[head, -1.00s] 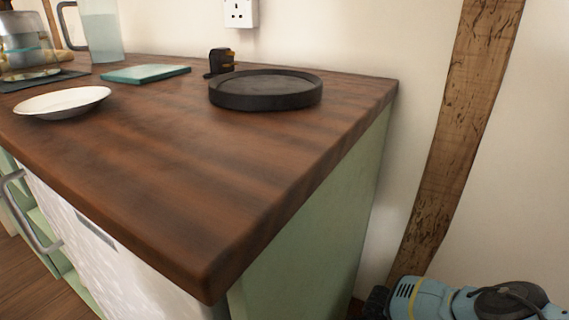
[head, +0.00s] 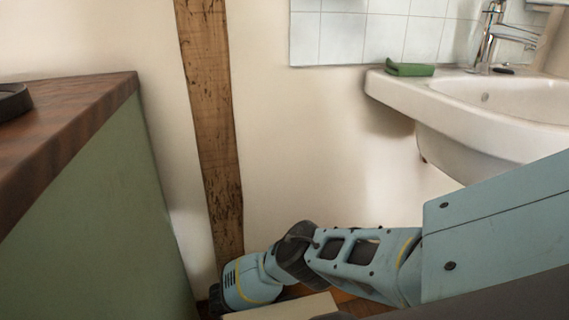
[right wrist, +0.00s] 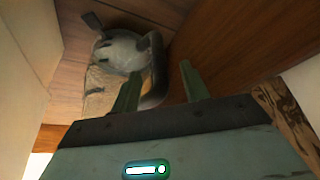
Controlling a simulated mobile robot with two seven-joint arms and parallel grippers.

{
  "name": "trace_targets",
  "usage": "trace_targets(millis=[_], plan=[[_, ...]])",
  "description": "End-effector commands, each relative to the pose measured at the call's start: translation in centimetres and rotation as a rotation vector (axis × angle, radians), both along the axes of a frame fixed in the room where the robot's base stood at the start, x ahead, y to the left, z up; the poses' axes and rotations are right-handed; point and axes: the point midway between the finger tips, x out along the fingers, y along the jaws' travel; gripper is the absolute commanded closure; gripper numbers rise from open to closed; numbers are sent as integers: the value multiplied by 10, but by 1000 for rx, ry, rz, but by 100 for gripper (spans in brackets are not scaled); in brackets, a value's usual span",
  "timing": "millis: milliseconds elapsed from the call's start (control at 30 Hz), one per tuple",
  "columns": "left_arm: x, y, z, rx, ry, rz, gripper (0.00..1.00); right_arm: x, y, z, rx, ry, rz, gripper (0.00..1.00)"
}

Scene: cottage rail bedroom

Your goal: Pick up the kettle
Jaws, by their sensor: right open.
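The kettle (right wrist: 120,52) shows in the right wrist view as a grey, rounded body with a dark curved handle (right wrist: 158,75). It is low down over a wooden floor, beside or on a pale flat piece. My right gripper (right wrist: 160,80) is open, with its two green fingers apart. The handle appears between the fingers, closer to the left one; I cannot tell whether they touch. In the head view my right arm reaches down to the floor beside the counter, and its fingers are hidden. I cannot make out the kettle there. My left gripper is not in view.
The green-sided counter (head: 95,215) stands at the left, with a black round tray (head: 12,102) on its top. A wooden post (head: 210,130) runs up the wall. A white basin (head: 480,100) with a green sponge (head: 408,69) is at the right. A pale board (head: 285,309) shows below my arm.

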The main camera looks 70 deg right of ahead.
Motion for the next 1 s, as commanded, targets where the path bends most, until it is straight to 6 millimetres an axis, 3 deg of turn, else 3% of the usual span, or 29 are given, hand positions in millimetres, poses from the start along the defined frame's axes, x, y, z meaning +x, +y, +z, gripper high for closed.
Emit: trace_targets(millis=[300,600,933,1000], plan=[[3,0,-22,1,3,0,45,-4,-13,-35,-1,1,-1,55],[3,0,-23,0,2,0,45,-5,-15,-38,0,0,0,55],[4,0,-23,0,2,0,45,-5,-15,-38,0,0,0,97],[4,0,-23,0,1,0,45,-5,-15,-38,0,0,0,100]])
